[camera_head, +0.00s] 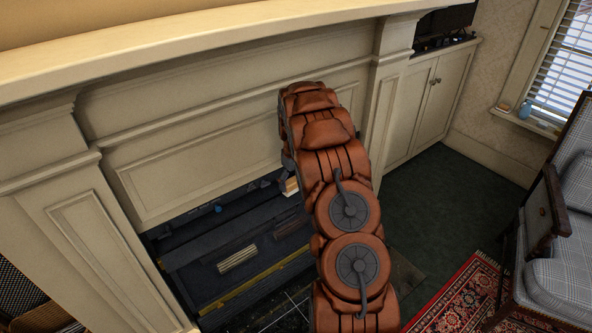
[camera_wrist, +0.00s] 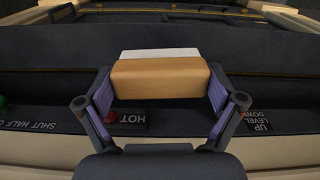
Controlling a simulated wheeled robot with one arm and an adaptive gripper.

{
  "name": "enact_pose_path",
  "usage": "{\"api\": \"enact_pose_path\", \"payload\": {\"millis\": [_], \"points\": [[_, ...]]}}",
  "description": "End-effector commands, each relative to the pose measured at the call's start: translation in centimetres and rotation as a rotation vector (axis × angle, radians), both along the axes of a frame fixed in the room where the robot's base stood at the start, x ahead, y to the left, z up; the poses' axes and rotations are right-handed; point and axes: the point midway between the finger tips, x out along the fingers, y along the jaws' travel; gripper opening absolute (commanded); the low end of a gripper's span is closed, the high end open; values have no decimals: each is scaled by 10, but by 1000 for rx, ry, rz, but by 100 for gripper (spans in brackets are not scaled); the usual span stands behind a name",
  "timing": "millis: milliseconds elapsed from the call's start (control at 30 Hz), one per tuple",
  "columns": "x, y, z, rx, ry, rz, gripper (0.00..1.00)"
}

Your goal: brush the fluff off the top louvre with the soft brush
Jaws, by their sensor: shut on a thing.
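The soft brush (camera_wrist: 160,78) shows in the wrist view as a pale wooden block with a white bristle strip (camera_wrist: 158,54) on its far side. My gripper (camera_wrist: 160,88) is shut on the wooden block, with a purple pad at each end. In the head view, the brush (camera_head: 292,186) is a small pale patch beside my arm, in the fireplace opening. The dark heater (camera_head: 190,248) there has slatted parts, partly hidden by my arm. I cannot tell which slat is the top louvre. I cannot make out fluff on it.
A cream mantel (camera_head: 200,45) overhangs the opening. Labels reading HOT (camera_wrist: 132,118) and UP LEVEL DOWN (camera_wrist: 264,122) lie near the gripper fingers. A pale slotted plate (camera_head: 237,259) is on the heater. A plaid armchair (camera_head: 562,245) and red rug (camera_head: 465,298) are at right.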

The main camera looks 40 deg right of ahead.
Motion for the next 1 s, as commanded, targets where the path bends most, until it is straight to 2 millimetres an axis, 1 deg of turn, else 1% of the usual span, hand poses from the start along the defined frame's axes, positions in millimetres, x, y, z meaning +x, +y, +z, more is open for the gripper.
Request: {"api": "enact_pose_path", "payload": {"millis": [400,533,633,1000], "points": [[2,4,39,0,-2,7,60],[3,4,49,-1,-4,8,60],[2,4,52,-1,-3,8,60],[2,5,52,0,-1,8,60]]}}
